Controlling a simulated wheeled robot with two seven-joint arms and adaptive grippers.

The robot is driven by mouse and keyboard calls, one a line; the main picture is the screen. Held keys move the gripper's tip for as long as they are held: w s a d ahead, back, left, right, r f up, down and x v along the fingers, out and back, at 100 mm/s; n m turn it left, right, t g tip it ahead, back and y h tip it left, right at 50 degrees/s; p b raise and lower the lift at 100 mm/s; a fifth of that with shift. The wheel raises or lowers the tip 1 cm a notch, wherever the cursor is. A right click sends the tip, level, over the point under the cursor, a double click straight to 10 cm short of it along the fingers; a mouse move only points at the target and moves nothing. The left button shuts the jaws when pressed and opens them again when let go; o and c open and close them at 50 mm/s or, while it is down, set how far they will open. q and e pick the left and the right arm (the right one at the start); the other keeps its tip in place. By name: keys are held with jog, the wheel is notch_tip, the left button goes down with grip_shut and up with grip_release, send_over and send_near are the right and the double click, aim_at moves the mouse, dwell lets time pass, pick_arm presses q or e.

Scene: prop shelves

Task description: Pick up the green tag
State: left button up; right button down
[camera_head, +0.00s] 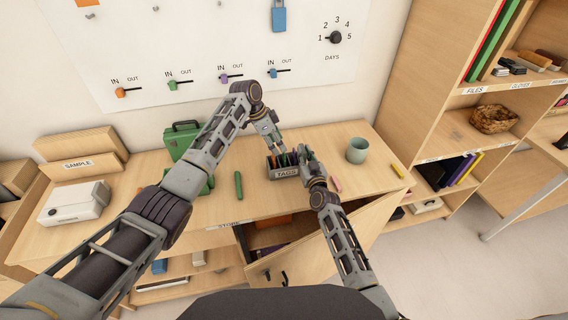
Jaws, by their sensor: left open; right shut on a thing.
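A dark grey box labelled TAGS (287,174) sits on the desk with several thin coloured tags standing in it. A green tag seems to be among them, but they are too small and too covered to tell apart surely. My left gripper (277,143) is open, pointing down just above and behind the box, with nothing seen between its fingers. My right gripper (304,155) is at the box's right end and appears shut on the box's end wall. Its fingertips are partly hidden.
A green case (185,140) stands behind my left arm. A green marker (239,184) lies left of the box. A cabinet door (325,246) hangs open below the desk.

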aim_at(284, 161)
pick_arm(q)
jog(key=shift+x, duration=1.05)
jog(key=shift+f, duration=0.1)
jog(key=shift+x, duration=2.5)
jog(key=shift+c, duration=0.2)
jog(key=c, duration=0.5)
